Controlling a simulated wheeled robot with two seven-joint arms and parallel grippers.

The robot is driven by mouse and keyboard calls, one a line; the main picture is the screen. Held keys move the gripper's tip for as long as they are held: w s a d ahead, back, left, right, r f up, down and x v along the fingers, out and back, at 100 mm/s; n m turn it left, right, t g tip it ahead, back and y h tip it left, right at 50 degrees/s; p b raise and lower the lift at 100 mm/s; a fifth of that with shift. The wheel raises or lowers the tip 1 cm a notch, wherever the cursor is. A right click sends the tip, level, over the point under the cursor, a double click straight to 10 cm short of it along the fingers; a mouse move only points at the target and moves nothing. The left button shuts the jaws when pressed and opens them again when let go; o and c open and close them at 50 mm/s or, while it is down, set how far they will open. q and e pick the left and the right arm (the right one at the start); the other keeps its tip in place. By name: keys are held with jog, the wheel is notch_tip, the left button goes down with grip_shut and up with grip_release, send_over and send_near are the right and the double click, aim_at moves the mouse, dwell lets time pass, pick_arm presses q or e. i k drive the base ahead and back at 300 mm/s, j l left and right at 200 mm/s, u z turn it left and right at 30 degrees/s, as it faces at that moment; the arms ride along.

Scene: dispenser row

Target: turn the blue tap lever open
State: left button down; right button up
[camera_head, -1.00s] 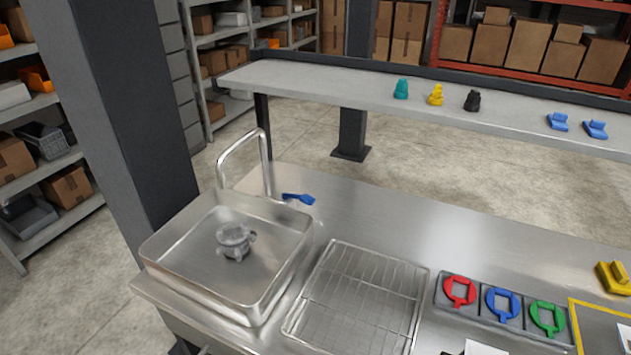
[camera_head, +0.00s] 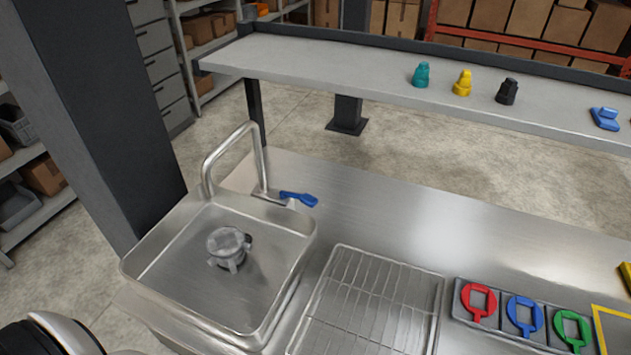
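The blue tap lever (camera_head: 299,198) sticks out to the right from the base of the metal tap (camera_head: 263,165), just behind the sink's back right corner. The tap's spout arches to the left over the sink (camera_head: 168,285). A grey, knobbed, round part (camera_head: 228,246) sits in the sink basin. A dark and white part of my own body shows at the bottom left corner. Neither of my grippers is in view, and nothing touches the lever.
A wire rack (camera_head: 370,300) lies right of the sink, then a grey tray with red (camera_head: 479,301), blue (camera_head: 524,315) and green (camera_head: 572,330) ring pieces. A raised shelf (camera_head: 330,62) runs behind, carrying small coloured parts. The steel counter right of the lever is clear.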

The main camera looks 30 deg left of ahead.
aim_at(306, 199)
jog(key=k+j+z, duration=0.4)
jog(key=k+z, duration=0.55)
jog(key=k, duration=0.15)
